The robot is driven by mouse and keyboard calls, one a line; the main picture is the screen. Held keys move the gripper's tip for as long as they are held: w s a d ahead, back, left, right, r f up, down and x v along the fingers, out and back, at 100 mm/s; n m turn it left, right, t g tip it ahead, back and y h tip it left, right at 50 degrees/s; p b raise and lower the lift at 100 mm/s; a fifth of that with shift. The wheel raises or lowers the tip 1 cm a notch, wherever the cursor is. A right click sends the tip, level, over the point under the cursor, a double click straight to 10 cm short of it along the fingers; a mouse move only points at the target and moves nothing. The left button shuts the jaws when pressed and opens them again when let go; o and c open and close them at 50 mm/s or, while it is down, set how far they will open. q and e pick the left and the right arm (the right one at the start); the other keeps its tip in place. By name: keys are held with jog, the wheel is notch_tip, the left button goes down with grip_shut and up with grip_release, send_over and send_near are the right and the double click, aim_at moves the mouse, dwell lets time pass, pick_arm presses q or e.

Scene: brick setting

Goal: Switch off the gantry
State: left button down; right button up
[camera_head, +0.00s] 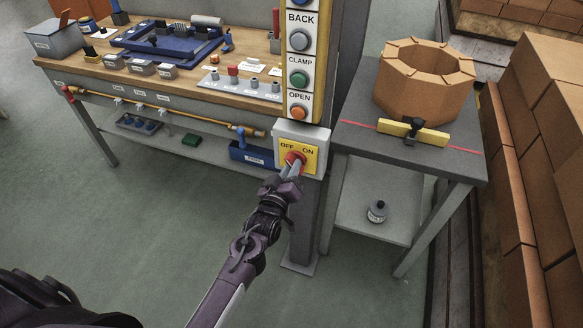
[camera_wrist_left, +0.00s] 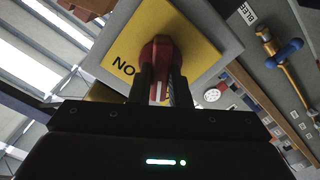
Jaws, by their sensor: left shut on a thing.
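A red rotary switch knob (camera_head: 294,160) sits on a yellow plate (camera_head: 312,160) marked OFF on the left and ON on the right. The plate is on a grey switch box (camera_head: 284,132) on a post. My left gripper (camera_head: 293,168) reaches up from below and is shut on the knob. In the left wrist view the knob (camera_wrist_left: 160,55) stands between both fingers (camera_wrist_left: 160,88), and the ON lettering shows upside down. The OFF lettering is hidden there. I cannot tell which mark the knob points to. My right gripper is not in view.
Above the box, a yellow panel (camera_head: 298,66) carries BACK, CLAMP and OPEN buttons. A wooden workbench (camera_head: 185,80) with tools stands left. A grey table (camera_head: 445,160) with a ring of bricks (camera_head: 425,85) stands right, beside stacked bricks (camera_head: 545,130). The floor left of my arm is clear.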

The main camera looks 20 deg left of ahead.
pick_arm(q)
jog(key=shift+n, duration=1)
jog(key=c, duration=1.4)
grip_release()
jog(key=shift+o, duration=0.2)
jog(key=s+b, duration=0.1)
jog(key=s, duration=0.6)
jog(key=shift+s+a, duration=0.15)
jog(key=shift+s, duration=0.25)
